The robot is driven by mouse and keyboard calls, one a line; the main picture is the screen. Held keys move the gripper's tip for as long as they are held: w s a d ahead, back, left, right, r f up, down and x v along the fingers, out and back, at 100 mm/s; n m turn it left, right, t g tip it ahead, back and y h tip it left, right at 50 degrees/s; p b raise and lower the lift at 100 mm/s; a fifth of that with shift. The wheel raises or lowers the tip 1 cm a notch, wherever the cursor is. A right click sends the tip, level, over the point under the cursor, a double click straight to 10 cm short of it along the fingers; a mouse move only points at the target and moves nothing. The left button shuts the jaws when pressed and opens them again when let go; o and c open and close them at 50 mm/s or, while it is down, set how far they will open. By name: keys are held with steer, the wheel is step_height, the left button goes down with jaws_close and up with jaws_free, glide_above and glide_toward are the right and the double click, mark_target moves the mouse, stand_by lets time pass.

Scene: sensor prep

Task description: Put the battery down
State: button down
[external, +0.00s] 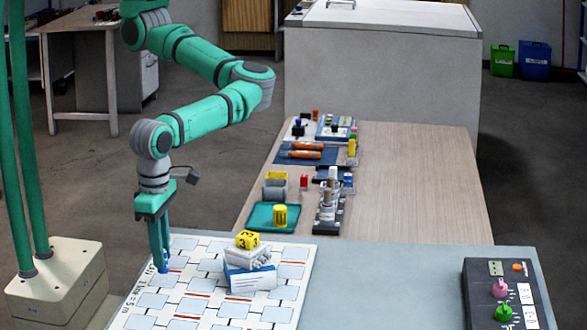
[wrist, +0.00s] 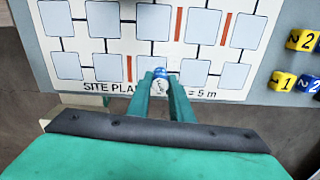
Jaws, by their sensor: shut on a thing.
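My gripper (external: 161,268) points down over the left edge of a white site plan sheet (external: 205,244) on the near table. In the wrist view its green fingers (wrist: 161,84) are shut on a small blue and white battery (wrist: 160,73). A blue bit of the battery (external: 163,269) shows at the fingertips in the external view; the fingers hide most of it. The battery is at or just above the sheet, near the "SITE PLAN" lettering. I cannot tell whether it touches.
A dark control box (external: 506,293) with knobs stands at the right. A green tray (external: 293,216) and several small items are on the wooden table (external: 410,180) behind. The grey tabletop between is clear.

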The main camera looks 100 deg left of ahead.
mark_target(163, 272)
steer(key=shift+d+f, duration=0.1)
steer(key=shift+f, duration=1.55)
steer(key=c, duration=1.6)
jaws_free()
steer(key=shift+f, duration=0.1)
step_height(163, 272, up, 12)
steer(key=shift+r, duration=0.15)
